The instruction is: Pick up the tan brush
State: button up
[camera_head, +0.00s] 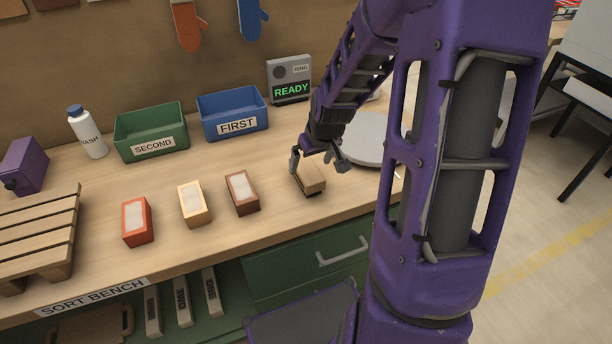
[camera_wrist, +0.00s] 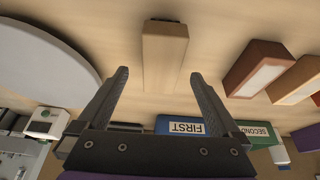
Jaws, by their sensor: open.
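The tan brush (camera_head: 309,179) lies on the bench to the right of the bricks, its tan block on top and a dark strip along its underside. My gripper (camera_head: 318,161) is open just above and behind the brush. In the wrist view the brush (camera_wrist: 165,45) stands out beyond the fingertips, roughly centred between the two fingers of my gripper (camera_wrist: 159,74). The space between the fingers looks empty. I cannot tell the exact height of the fingertips over the brush.
A brown brick (camera_head: 242,193), a yellow brick (camera_head: 194,205) and a red brick (camera_head: 137,222) stand left of the brush. A grey round plate (camera_head: 366,140) lies behind right. The blue FIRST bin (camera_head: 232,115) and green SECOND bin (camera_head: 151,132) are at the back.

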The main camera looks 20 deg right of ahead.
aim_at(307, 169)
jog(key=shift+b+x, duration=0.35)
jog(key=shift+x, duration=2)
jog(key=shift+w+f, duration=0.15)
jog(key=shift+f, duration=0.05)
jog(key=c, duration=1.5)
notch_tip(307, 169, up, 11)
jog(key=shift+a+f+p, duration=0.1)
jog(key=shift+f+p, duration=0.1)
jog(key=shift+p, duration=0.6)
